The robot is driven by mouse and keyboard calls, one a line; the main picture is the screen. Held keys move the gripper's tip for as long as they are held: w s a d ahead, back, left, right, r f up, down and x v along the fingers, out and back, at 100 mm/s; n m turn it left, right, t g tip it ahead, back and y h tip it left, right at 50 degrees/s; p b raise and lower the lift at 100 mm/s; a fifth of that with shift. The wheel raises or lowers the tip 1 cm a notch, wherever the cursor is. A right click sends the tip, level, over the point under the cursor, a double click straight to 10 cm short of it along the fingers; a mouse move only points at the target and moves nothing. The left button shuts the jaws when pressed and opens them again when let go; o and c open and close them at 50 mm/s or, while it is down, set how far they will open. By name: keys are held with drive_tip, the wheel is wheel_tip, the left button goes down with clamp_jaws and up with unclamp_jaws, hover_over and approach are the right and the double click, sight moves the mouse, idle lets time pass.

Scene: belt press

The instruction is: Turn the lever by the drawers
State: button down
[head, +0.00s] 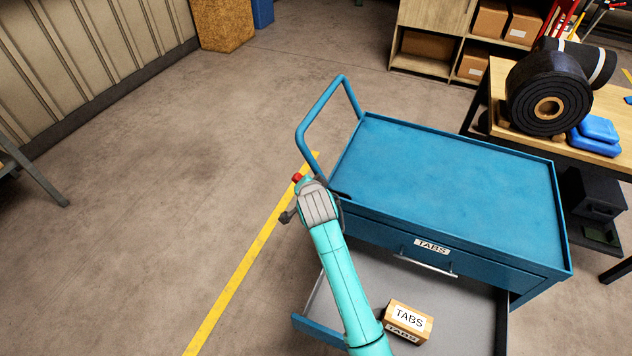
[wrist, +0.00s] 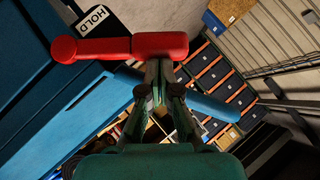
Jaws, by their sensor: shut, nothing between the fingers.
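The red lever (wrist: 158,46) lies across the top of the wrist view, with its round hub (wrist: 64,50) at the left on the blue cart's side. A white HOLD label (wrist: 95,21) sits beside it. In the head view, only a small red part (head: 298,178) shows past my wrist. My gripper (wrist: 158,66) is shut and empty. Its fingertips are at the lever's lower edge, nearer the outer end than the hub. I cannot tell if they touch it. In the head view my wrist hides most of the fingers.
The blue cart (head: 450,170) has a handle (head: 308,116) at its left end. A workbench (head: 608,104) with a belt roll (head: 540,95) stands right. The floor at left is clear.

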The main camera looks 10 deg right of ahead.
drive_tip(key=shift+w+a+f+n+g+h, duration=0.45)
drive_tip(key=shift+a+f+g+h, duration=0.1)
drive_tip(key=shift+a+f, duration=0.1)
drive_tip(key=shift+w+a+f+n+g+h, duration=0.45)
drive_tip(key=shift+a+f+g+h, duration=0.1)
drive_tip(key=shift+a+f, duration=0.05)
drive_tip(key=shift+f, duration=0.1)
